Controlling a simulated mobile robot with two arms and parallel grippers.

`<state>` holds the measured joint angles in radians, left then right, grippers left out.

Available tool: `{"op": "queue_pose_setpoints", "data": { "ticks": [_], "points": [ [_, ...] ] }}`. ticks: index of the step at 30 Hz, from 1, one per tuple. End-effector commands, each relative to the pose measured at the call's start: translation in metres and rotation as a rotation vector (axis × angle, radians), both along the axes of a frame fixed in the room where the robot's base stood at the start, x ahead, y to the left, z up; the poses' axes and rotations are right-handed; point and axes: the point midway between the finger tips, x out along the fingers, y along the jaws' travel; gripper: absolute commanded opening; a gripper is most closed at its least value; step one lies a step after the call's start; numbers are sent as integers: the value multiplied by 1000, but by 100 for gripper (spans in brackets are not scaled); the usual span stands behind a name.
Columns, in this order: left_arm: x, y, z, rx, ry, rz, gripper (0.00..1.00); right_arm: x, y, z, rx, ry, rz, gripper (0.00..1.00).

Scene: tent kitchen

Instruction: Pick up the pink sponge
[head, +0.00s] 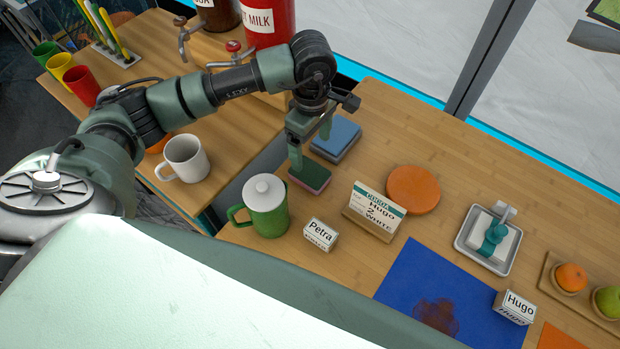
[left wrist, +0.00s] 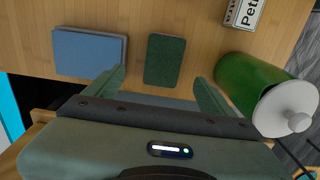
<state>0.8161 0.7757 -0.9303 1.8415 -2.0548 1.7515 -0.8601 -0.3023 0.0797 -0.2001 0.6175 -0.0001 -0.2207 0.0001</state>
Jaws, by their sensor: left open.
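The pink sponge (head: 309,180) lies flat on the wooden table, with a dark green top and a pink lower edge. In the left wrist view its green top (left wrist: 165,60) shows between the two fingers. My left gripper (head: 310,150) is open above the sponge, its fingers pointing down, one near the sponge's left end. In the left wrist view the fingers (left wrist: 160,85) stand apart on either side of the sponge, with nothing between them held. I cannot tell the exact height of the fingertips over the table. My right gripper is not in view.
A blue folded stack (head: 336,138) lies just behind the sponge. A green lidded pitcher (head: 268,210) stands close in front. A white mug (head: 185,158) stands left.

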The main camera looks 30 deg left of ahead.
Motion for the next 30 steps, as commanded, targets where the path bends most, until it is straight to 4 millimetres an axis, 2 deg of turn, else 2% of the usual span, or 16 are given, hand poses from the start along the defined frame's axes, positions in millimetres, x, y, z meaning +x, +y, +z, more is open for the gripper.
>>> {"op": "queue_pose_setpoints", "data": {
  "ticks": [1,4,14,21,25,30],
  "points": [
    [0,0,-12,0,0,0,85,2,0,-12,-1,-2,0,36],
    [0,0,-21,0,0,0,85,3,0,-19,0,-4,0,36],
    [-3,0,-52,0,5,1,85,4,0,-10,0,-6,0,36],
    [-6,0,-87,-1,3,2,85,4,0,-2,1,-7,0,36],
    [-6,0,-95,0,1,0,85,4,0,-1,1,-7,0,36],
    [-5,0,-96,0,0,0,85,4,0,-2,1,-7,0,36]
  ]
}}
